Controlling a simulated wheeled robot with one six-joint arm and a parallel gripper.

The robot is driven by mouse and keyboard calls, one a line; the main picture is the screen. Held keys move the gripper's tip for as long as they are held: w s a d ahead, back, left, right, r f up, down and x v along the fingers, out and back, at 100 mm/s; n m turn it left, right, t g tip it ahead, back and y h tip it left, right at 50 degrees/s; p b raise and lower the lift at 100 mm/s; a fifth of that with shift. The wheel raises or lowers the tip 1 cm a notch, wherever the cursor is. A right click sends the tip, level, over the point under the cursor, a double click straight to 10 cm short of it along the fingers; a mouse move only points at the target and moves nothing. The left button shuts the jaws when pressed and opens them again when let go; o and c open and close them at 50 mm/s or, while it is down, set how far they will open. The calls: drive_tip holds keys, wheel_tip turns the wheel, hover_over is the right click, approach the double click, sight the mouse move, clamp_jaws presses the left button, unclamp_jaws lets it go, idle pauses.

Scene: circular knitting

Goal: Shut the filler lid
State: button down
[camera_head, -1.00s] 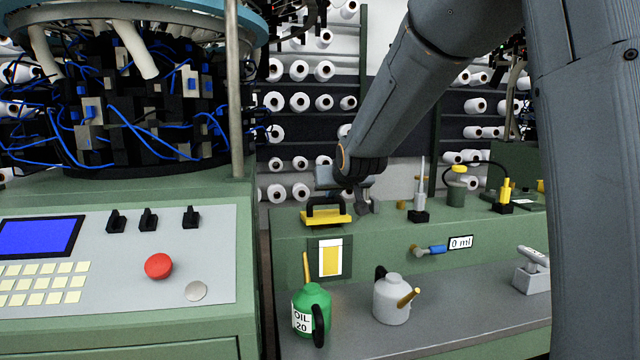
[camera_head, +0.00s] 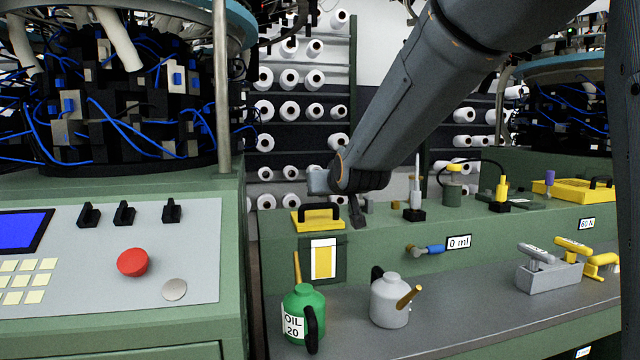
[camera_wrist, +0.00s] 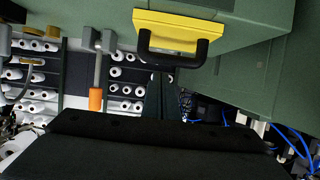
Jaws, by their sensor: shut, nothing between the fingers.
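The filler lid (camera_head: 318,218) is a yellow plate with a black handle. It looks to lie flat on the green machine body, above a framed yellow-and-white gauge window. In the wrist view the lid (camera_wrist: 180,28) is near the top centre, with its black handle facing the camera. My gripper (camera_head: 357,217) is shut and empty, just right of the lid. It looks apart from the lid, though a small contact cannot be ruled out.
A green oil can (camera_head: 304,316) and a grey can (camera_head: 390,302) stand on the bench below. A blue tap (camera_head: 434,249), a black-based post (camera_head: 415,208) and another yellow lid (camera_head: 572,191) are to the right. The control panel (camera_head: 100,250) is left.

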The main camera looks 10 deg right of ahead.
drive_tip(key=s+a+f+p+v, duration=0.1)
drive_tip(key=f+v, duration=0.1)
drive_tip(key=v, duration=0.7)
drive_tip(key=s+d+f+g+p, duration=0.4)
drive_tip(key=s+f+g+p, duration=0.25)
drive_tip(key=s+f, duration=0.6)
drive_tip(key=s+f+g+p, duration=0.2)
drive_tip(key=s+g, duration=0.1)
drive_tip(key=s, duration=0.5)
drive_tip(key=s+d+f+g+h+p, duration=0.1)
drive_tip(key=s+f+g+p, duration=0.1)
drive_tip(key=s, duration=0.7)
drive_tip(key=shift+s+f+m+g, duration=0.2)
drive_tip(key=shift+f+m+g, duration=0.3)
drive_tip(key=shift+g, duration=0.65)
drive_tip(key=shift+d+f, duration=0.1)
drive_tip(key=shift+d, duration=0.05)
